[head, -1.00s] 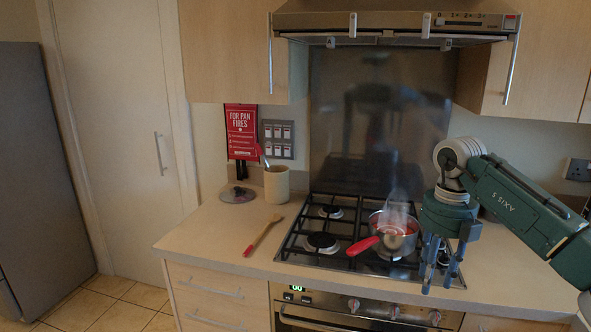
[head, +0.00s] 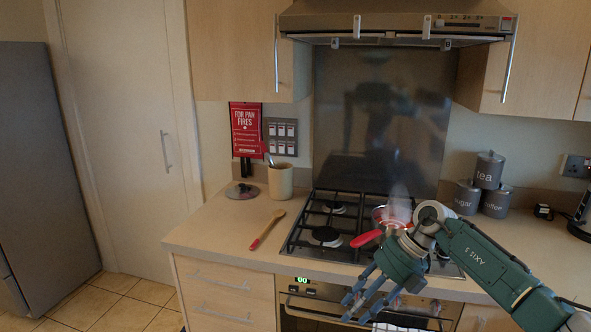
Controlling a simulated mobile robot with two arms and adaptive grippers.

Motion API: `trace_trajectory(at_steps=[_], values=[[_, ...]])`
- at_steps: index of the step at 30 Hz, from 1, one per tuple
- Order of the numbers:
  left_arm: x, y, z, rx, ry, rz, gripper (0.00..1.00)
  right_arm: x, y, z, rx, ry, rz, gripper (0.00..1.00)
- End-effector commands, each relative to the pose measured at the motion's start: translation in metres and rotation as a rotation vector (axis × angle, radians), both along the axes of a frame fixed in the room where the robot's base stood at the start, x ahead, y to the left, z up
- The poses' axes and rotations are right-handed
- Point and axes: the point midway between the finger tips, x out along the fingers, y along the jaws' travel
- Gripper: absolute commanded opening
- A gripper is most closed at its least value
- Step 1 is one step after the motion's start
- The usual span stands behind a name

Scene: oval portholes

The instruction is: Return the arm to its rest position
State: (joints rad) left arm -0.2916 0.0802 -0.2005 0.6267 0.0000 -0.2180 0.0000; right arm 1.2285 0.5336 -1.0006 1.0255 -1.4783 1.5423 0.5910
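My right arm comes in from the lower right. Its green gripper (head: 358,307) hangs in front of the counter's front edge and oven, fingers pointing down and to the left. The blue fingers are spread apart with nothing between them. The pan (head: 392,215) with a red handle (head: 366,239) sits on the hob (head: 318,225), steam rising from it. My gripper and wrist hide part of the pan and the hob's right front. My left gripper is not in view.
A wooden spoon (head: 268,229) lies on the counter left of the hob, near a utensil pot (head: 280,181) and a glass lid (head: 242,191). Grey canisters (head: 487,171) stand at the back right. The oven (head: 312,303) is below the hob. The range hood (head: 395,20) hangs above.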

Motion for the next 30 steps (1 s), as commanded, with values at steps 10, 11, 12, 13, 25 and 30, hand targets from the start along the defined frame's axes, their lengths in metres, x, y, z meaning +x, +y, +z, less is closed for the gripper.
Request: trace_trajectory(at_steps=[10,11,12,13,25,30], values=[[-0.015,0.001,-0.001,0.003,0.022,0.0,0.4,0.027,0.111,-0.112,0.807,0.123,-0.564,0.39],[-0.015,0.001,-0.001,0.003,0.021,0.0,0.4,0.03,0.106,-0.13,0.848,0.138,-0.656,0.39],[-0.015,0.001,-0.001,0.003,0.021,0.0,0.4,0.032,0.096,-0.156,0.893,0.16,-0.786,0.39],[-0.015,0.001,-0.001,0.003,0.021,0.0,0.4,0.032,0.086,-0.177,0.916,0.175,-0.887,0.39],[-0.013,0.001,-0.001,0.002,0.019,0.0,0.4,-0.092,-0.032,-0.424,0.772,0.367,-1.791,0.39],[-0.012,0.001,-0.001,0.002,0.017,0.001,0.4,-0.19,-0.065,-0.504,0.598,0.454,-2.065,0.39]])
